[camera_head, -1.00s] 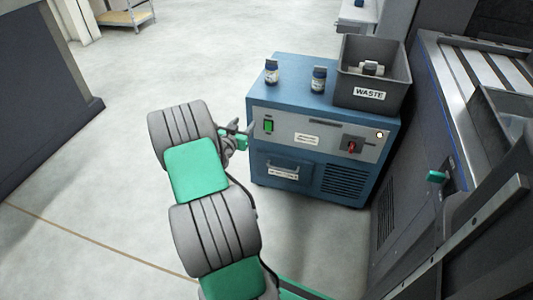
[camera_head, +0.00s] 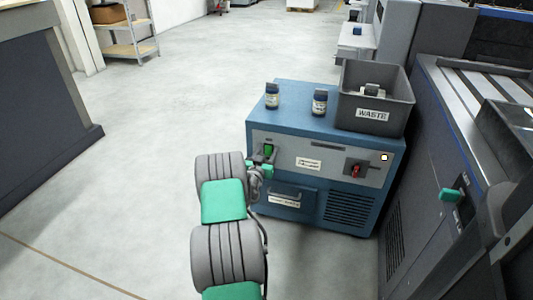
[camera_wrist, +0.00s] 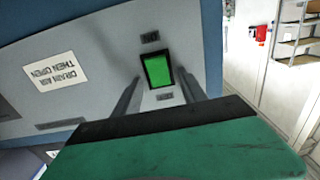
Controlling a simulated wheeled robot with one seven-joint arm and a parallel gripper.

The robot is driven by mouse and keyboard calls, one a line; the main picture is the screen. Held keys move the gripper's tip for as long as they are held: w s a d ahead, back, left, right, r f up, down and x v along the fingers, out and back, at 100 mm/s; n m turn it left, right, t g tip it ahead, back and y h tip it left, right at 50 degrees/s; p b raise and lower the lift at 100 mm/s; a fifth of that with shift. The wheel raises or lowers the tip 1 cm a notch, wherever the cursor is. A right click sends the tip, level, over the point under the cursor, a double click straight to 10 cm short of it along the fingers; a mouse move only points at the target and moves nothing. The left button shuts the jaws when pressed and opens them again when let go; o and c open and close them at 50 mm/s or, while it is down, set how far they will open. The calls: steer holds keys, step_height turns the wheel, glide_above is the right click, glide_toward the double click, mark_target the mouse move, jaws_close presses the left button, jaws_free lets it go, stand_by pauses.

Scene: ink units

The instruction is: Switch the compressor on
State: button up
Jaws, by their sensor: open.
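The compressor (camera_head: 275,222) is a blue cabinet with a grey front panel. A green rocker switch (camera_head: 268,149) is at the panel's left end, and it fills the middle of the wrist view (camera_wrist: 158,70). My gripper (camera_head: 263,158) is right at this switch. In the wrist view, my gripper's two dark fingers (camera_wrist: 160,84) are apart, one on each side of the switch, with nothing between them. I cannot tell whether they touch the panel. A red rotary knob (camera_head: 356,171) and a small pale lamp (camera_head: 384,157) are at the panel's right.
A label (camera_wrist: 56,67) reads "drain air then open". A large grey machine (camera_head: 420,210) stands close on the right. The floor to the left is clear.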

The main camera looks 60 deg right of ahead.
jaws_close()
stand_by(0.3)
steer(key=f+b, duration=0.1)
steer(key=b, duration=0.1)
steer(key=shift+b, duration=0.35)
steer(key=b, duration=0.1)
steer(key=h+b, duration=0.1)
steer(key=b, duration=0.1)
steer(key=shift+a+f+b, duration=0.1)
steer(key=shift+f+b, duration=0.2)
steer(key=shift+r+h, duration=0.35)
steer(key=shift+h, duration=0.65)
jaws_free()
steer(key=shift+r, duration=0.1)
